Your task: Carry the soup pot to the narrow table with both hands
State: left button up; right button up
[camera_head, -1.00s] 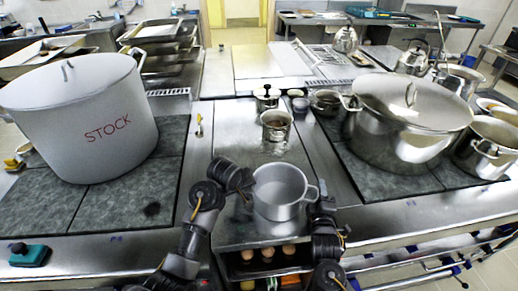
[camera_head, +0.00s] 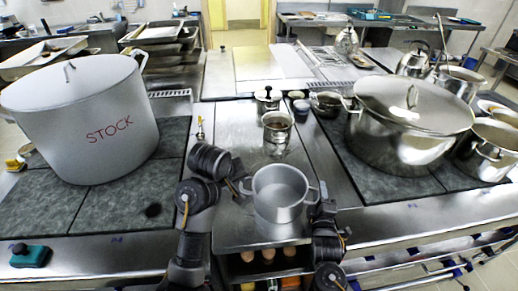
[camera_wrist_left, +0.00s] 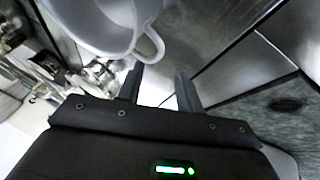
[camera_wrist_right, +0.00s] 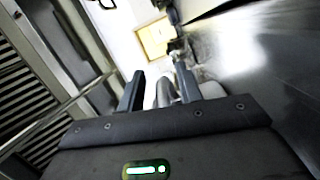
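The soup pot (camera_head: 279,193) is a small pale grey pot with two side handles, open and upright. It stands on a narrow metal surface at the front middle. It also shows at the top of the left wrist view (camera_wrist_left: 95,22), its handle (camera_wrist_left: 151,46) just beyond the fingertips. My left gripper (camera_wrist_left: 158,82) is open beside the left handle, with nothing between its fingers. My right gripper (camera_wrist_right: 158,82) is beside the pot's right side in the head view; its fingers are apart. Whether the right handle lies between them is unclear. I cannot tell which surface is the narrow table.
A large white pot marked STOCK (camera_head: 88,115) stands on the left hob. A large lidded steel pot (camera_head: 405,130) stands on the right hob. A small steel pot (camera_head: 277,130) is behind the soup pot. Eggs (camera_head: 268,253) sit on a shelf below it.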

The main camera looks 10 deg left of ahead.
pick_arm(q)
jog(key=shift+s+r, duration=0.25)
jog(key=shift+r, duration=0.15)
pick_arm(e)
jog(key=s, duration=1.2)
jog(key=shift+d+f, duration=0.15)
jog(key=shift+d, duration=0.05)
